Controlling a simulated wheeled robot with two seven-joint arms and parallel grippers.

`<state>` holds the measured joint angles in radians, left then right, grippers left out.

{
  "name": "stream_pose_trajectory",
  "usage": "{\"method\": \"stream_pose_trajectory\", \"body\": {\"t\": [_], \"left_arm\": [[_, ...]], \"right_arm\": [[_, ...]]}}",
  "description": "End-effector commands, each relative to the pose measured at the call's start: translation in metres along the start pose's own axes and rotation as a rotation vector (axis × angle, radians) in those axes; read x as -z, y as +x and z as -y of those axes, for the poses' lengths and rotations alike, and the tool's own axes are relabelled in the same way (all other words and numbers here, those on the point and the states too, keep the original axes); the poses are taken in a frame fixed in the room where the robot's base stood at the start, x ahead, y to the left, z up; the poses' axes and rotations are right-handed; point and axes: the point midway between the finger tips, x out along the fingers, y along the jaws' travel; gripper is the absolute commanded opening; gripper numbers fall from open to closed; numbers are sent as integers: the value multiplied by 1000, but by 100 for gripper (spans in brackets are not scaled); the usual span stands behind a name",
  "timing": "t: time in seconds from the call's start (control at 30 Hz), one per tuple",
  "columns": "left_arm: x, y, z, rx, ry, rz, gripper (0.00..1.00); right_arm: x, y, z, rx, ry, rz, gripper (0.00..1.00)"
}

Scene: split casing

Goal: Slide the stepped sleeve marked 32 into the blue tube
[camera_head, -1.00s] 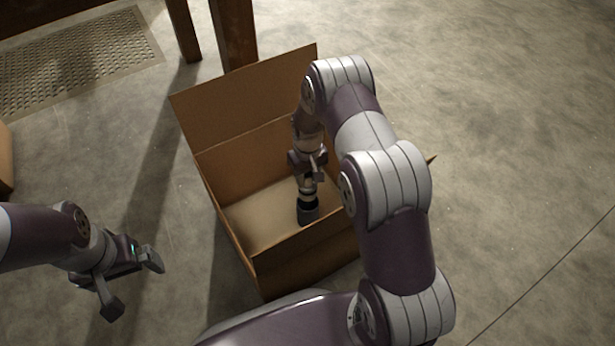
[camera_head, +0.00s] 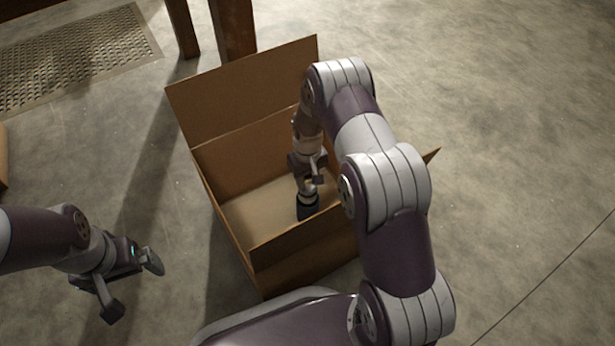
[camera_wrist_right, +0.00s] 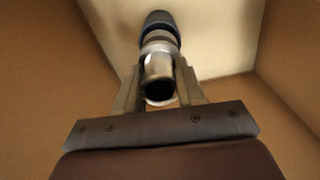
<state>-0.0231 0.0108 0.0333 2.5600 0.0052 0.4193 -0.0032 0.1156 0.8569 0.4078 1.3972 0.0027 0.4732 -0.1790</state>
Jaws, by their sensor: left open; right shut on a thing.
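The dark blue tube (camera_head: 308,208) stands on the floor inside the cardboard box; its upper end also shows in the right wrist view (camera_wrist_right: 158,22). My right gripper (camera_head: 309,178) is shut on a metallic stepped sleeve (camera_wrist_right: 158,68) directly above the tube. The sleeve's far end meets the tube's mouth, lined up with it, and seems to sit at least partly inside; how deep I cannot tell. The sleeve's near end is an open, dark bore facing the wrist camera. No marking 32 is legible. My left gripper (camera_head: 133,285) is open and empty, outside the box at left.
The open cardboard box (camera_head: 262,262) has a tall raised flap at the back, and its walls surround my right gripper closely. Dark wooden legs (camera_head: 234,30) stand behind it. A floor grate (camera_head: 75,60) lies at upper left. The concrete floor on the right is clear.

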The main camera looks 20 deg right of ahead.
Motion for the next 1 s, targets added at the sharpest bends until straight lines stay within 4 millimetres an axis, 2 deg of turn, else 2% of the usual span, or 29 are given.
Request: {"method": "stream_pose_trajectory", "body": {"t": [0.17, 1.0], "left_arm": [[1, -7, 0, 0, 0, 0, 100], [1, -6, 0, 0, 0, 0, 100]], "right_arm": [[2, -4, 0, -1, 0, -4, 0], [1, 6, 0, 0, 0, -3, 0]]}}
